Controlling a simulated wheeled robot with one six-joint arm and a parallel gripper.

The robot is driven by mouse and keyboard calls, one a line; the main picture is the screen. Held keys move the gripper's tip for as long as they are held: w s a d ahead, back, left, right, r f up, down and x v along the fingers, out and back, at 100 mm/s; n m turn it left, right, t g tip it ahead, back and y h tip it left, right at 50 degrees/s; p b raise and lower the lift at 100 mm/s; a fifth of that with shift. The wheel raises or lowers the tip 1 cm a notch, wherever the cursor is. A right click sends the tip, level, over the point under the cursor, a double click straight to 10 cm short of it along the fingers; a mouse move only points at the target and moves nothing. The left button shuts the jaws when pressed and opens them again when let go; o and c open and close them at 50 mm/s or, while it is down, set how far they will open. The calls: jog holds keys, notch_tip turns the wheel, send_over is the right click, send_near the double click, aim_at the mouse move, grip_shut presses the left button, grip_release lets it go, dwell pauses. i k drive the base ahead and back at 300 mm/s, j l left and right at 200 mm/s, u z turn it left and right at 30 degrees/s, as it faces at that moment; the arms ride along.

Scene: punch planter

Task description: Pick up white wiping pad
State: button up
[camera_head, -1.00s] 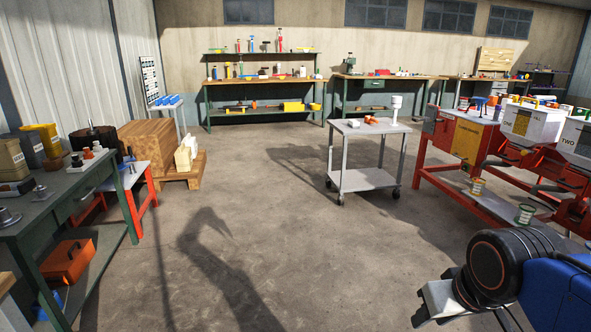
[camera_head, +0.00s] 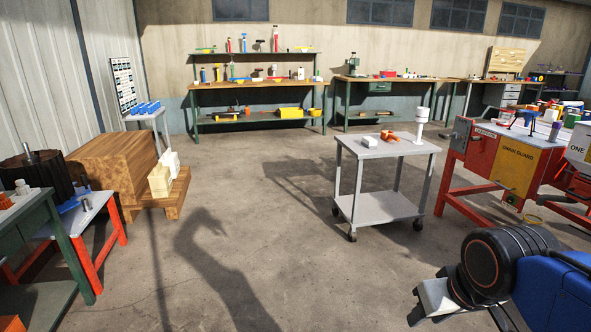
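A small white block (camera_head: 369,141), which may be the white wiping pad, lies on the top shelf of the grey wheeled cart (camera_head: 415,150). It is too small to be sure. An orange object (camera_head: 389,137) lies just to its right on the same top. My gripper (camera_head: 426,308) is at the lower right, in front of and well apart from the cart.
A white round-topped fixture (camera_head: 421,118) stands at the cart's right. A red workbench (camera_head: 472,165) is on the right. A wooden block (camera_head: 112,165) on a pallet and a green table (camera_head: 32,225) are on the left. The middle floor is clear.

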aim_at(368, 142)
jog(key=i, duration=1.1)
jog(key=i+z, duration=0.1)
jog(key=i, duration=1)
jog(key=i+j, duration=0.2)
jog(key=i, duration=0.85)
jog(key=i+z, duration=0.3)
